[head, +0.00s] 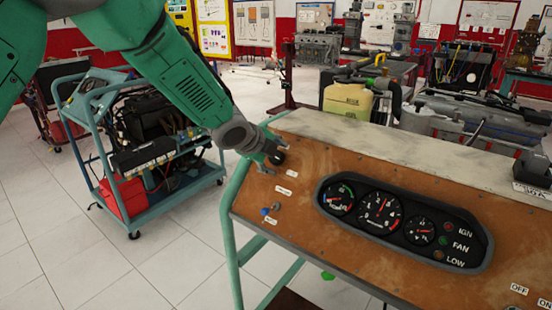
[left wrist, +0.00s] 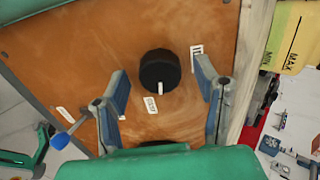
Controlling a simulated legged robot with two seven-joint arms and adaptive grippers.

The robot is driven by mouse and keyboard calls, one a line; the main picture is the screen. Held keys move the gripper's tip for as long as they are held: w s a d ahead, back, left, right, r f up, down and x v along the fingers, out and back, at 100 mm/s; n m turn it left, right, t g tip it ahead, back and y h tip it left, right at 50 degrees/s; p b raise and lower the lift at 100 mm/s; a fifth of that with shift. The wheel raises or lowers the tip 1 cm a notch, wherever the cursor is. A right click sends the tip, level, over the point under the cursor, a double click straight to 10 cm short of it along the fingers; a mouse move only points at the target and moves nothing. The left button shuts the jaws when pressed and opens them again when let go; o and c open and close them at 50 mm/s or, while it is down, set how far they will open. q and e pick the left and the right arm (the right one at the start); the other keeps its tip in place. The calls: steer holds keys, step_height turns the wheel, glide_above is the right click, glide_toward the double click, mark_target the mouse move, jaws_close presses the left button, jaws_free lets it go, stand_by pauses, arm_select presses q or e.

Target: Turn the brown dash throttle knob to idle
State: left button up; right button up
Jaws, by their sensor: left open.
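A round knob (head: 278,157) sits on the brown dash panel (head: 300,238) near its upper left corner. It looks black rather than brown, and in the left wrist view the knob (left wrist: 160,68) has a white pointer mark toward the bottom of the picture. My left gripper (head: 268,158) is open at the knob. In the left wrist view its two fingers stand on either side of the knob, with gaps between. I cannot tell how deep the fingertips reach. White labels lie by the knob; their text is too small to read surely. My right gripper is not in view.
A blue-tipped toggle switch (head: 266,211) stands out of the panel below the knob. A gauge cluster (head: 400,220) lies to the right. A teal cart (head: 170,196) with an engine stands at left. A yellow container (head: 346,98) stands behind the panel.

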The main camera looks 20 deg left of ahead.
arm_select(q)
steer(key=v, duration=1.1)
steer(key=shift+s+a+r, duration=0.1)
steer(key=shift+s+r, duration=0.05)
steer(key=w+d+f+m+p, duration=0.1)
steer(key=w+f+p, duration=0.1)
steer(key=p, duration=0.1)
steer(key=w+d+f+m+g+h+p, duration=0.1)
steer(key=w+f+p, duration=0.2)
steer(key=p, duration=0.1)
steer(key=w+d+f+m+h+p, duration=0.1)
steer(key=w+f+p, duration=0.2)
steer(key=shift+w+p, duration=0.15)
steer(key=shift+p, duration=0.15)
steer(key=shift+r, duration=0.1)
steer(key=c, duration=1.1)
